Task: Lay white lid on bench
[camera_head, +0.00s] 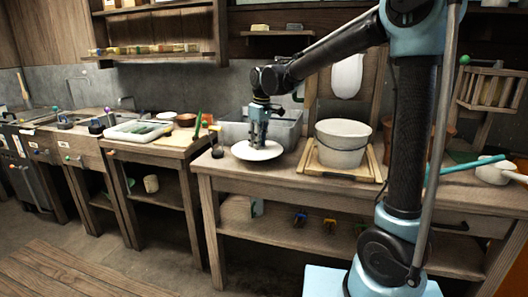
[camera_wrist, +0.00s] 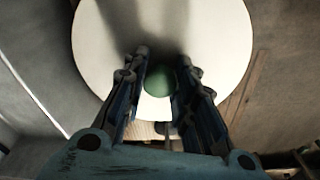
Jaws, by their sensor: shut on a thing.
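The white lid (camera_head: 257,152) is a round disc, low over or on the wooden bench (camera_head: 290,184), left of the white bucket; I cannot tell if it touches the bench. My gripper (camera_head: 258,140) points down at the lid's middle. In the wrist view the lid (camera_wrist: 105,45) fills the top middle, and a green knob (camera_wrist: 125,76) shows at its centre between the fingers. My gripper (camera_wrist: 158,85) is shut on this knob, partly hidden by the fingers.
A white bucket (camera_head: 342,145) stands in a wooden frame (camera_head: 310,163) right of the lid. A grey basin (camera_head: 285,130) is behind it. A green stick (camera_head: 197,126) and bowl are on the left bench. Turquoise tools (camera_head: 465,168) lie at the right.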

